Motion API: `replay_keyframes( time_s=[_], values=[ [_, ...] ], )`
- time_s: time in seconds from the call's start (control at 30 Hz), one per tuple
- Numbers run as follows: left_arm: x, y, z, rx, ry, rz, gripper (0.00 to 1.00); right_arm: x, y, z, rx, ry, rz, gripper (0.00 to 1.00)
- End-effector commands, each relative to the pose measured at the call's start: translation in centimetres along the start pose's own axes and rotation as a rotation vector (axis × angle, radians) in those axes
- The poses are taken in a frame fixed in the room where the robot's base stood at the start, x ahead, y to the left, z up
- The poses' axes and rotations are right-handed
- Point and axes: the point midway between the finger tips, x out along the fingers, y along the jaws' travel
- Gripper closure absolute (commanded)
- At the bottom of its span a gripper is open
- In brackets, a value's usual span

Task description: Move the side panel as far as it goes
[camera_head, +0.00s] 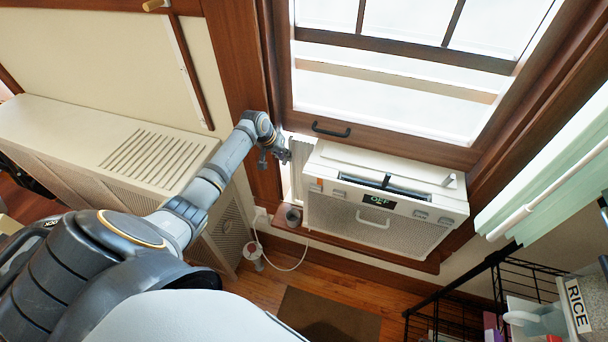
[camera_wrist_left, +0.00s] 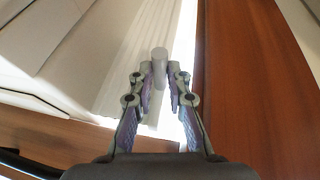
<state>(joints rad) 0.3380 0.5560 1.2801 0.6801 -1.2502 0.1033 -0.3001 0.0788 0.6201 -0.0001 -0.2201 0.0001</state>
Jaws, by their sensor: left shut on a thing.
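The side panel (camera_head: 298,168) is a white pleated strip in the window opening, between the left window frame and the air conditioner (camera_head: 385,205). In the left wrist view the panel (camera_wrist_left: 125,62) shows as pale pleats, with a bright gap between it and the brown frame. My left gripper (camera_head: 284,156) is at the panel's left edge, close to the frame. In the left wrist view my left gripper (camera_wrist_left: 160,75) is shut on a pale rounded handle (camera_wrist_left: 159,54) of the panel. My right gripper is not in view.
The wooden window frame (camera_head: 235,75) stands just left of my gripper. A dark sash handle (camera_head: 331,129) is above the air conditioner. A slatted radiator cover (camera_head: 75,125) is at the left. A wire rack (camera_head: 455,300) is at the lower right.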

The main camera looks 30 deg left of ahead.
Motion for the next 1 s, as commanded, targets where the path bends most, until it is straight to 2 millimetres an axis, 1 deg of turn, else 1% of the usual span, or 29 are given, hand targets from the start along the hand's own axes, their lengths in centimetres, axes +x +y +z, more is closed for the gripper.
replay_keyframes(
  time_s=[0.1, 0.7, 1.0],
  values=[
    [-0.1, -0.6, 0.1, -0.001, -0.002, -0.004, 1.00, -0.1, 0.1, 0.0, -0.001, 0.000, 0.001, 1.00],
    [-0.5, -2.9, -0.1, -0.001, -0.004, -0.003, 1.00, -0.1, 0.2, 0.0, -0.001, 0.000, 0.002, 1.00],
    [-0.5, -3.1, -0.1, -0.001, -0.004, -0.002, 1.00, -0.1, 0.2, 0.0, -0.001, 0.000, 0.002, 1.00]
  ],
)
